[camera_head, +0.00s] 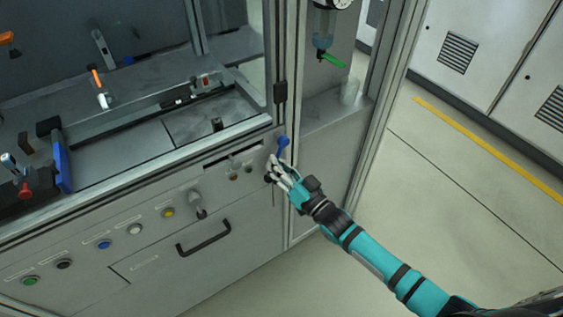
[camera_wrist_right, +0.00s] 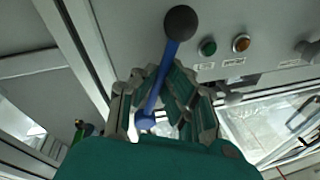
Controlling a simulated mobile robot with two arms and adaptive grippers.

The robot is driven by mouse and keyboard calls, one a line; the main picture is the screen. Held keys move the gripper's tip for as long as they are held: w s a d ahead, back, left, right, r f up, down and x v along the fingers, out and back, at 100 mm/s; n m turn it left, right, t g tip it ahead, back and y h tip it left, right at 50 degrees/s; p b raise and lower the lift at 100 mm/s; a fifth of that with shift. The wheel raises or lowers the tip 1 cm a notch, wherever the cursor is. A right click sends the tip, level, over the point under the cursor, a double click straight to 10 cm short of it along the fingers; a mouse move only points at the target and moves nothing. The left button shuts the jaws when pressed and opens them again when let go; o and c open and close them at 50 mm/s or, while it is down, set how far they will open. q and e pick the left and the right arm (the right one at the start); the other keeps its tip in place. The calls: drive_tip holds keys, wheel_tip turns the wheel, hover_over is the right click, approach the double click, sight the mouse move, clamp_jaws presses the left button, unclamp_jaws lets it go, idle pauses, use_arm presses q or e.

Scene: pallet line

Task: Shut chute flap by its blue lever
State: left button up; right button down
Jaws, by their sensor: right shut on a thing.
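The blue lever (camera_head: 283,142) is on the front of the machine cabinet, near its right corner post. In the right wrist view the lever's blue shaft (camera_wrist_right: 172,52) runs between my fingers from a blue hub (camera_wrist_right: 145,122) to a black ball knob (camera_wrist_right: 181,22). My right gripper (camera_head: 276,168) is shut on the lever's shaft; its fingers also show in the wrist view (camera_wrist_right: 162,92). In the head view the lever hangs down from its hub, with the shaft mostly hidden by the fingers. I cannot make out the chute flap for certain. My left gripper is not in view.
A dark slot (camera_head: 233,154) lies left of the lever on the cabinet front. Several coloured buttons and a black drawer handle (camera_head: 204,238) are further left and lower. A green lever (camera_head: 333,61) hangs above on the right. The floor (camera_head: 400,215) at right is clear.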

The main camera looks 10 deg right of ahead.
drive_tip(key=shift+a+m, duration=0.15)
drive_tip(key=shift+m, duration=0.25)
drive_tip(key=shift+s, duration=0.1)
drive_tip(key=c, duration=1.4)
unclamp_jaws()
drive_tip(key=shift+r, duration=0.1)
drive_tip(key=v, duration=1.2)
drive_tip(key=shift+a, duration=0.1)
